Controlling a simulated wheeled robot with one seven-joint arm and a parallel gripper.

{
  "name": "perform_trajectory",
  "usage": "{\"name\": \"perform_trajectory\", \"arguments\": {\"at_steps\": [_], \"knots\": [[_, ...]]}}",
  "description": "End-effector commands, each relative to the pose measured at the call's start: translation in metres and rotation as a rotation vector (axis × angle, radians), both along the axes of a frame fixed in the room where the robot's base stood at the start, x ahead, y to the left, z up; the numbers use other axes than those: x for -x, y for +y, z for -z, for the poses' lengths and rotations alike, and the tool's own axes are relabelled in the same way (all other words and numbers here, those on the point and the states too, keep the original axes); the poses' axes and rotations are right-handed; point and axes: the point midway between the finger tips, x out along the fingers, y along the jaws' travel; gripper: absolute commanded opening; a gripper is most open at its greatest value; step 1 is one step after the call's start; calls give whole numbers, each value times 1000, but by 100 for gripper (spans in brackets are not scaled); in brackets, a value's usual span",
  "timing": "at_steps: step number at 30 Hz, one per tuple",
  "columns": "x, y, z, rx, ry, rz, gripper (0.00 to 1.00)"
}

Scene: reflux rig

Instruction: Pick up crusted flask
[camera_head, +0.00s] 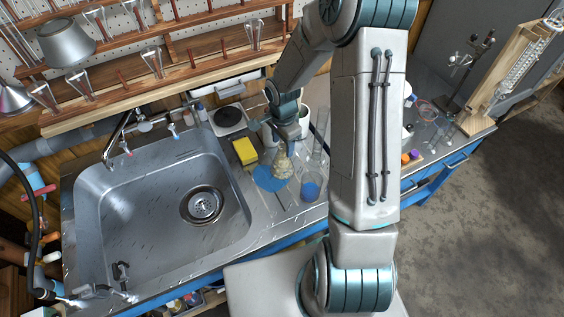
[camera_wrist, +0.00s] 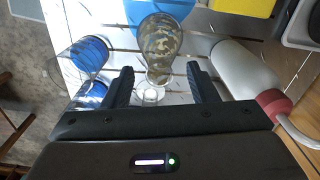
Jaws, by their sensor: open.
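The crusted flask (camera_head: 283,165) stands on the counter right of the sink, beside a round blue mat. It is glass with a patchy yellow-brown crust inside. In the wrist view the crusted flask (camera_wrist: 160,50) lies straight ahead, with its clear neck end between my fingertips. My gripper (camera_wrist: 160,80) is open, one black finger on each side of the neck, with gaps visible on both sides. In the head view my gripper (camera_head: 290,138) is just above the flask, and my arm hides part of that area.
A blue-filled beaker (camera_head: 310,190) stands close right of the flask; it also shows in the wrist view (camera_wrist: 90,55). A white bottle with a red cap (camera_wrist: 245,78) is close on the other side. A yellow sponge (camera_head: 244,151) and the steel sink (camera_head: 150,215) lie left.

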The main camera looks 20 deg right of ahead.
Motion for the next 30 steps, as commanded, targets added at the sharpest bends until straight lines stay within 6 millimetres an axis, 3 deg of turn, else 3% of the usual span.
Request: {"name": "perform_trajectory", "arguments": {"at_steps": [4,12,13,18,30], "knots": [[0,0,13,0,1,-1,53],[0,0,16,0,0,1,53],[0,0,16,0,0,1,50],[0,0,15,0,0,1,3],[-1,0,8,1,-4,0,0]]}}
